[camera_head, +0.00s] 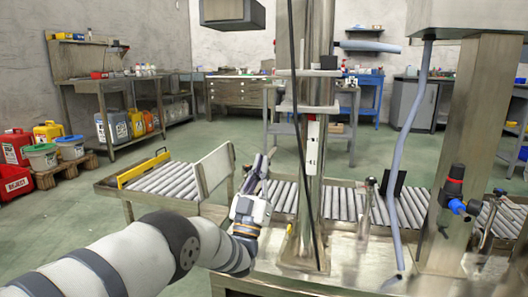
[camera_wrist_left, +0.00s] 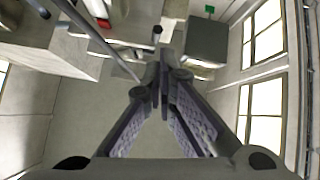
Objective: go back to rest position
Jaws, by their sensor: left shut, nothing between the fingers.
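My left gripper (camera_head: 258,170) is in the middle of the head view, at the end of my arm that comes in from the lower left. It points upward, beside the metal column and in front of the roller conveyor. In the left wrist view my left gripper (camera_wrist_left: 160,78) shows its two fingers meeting at the tips. It is shut with nothing between the fingers. My right gripper shows in neither view.
A roller conveyor (camera_head: 165,184) runs behind a metal table (camera_head: 345,275). A metal column (camera_head: 317,140) and a black cable (camera_head: 298,120) stand close right of my left gripper. A grey hose (camera_head: 402,150) hangs farther right. Red and yellow containers (camera_head: 17,147) stand at the far left.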

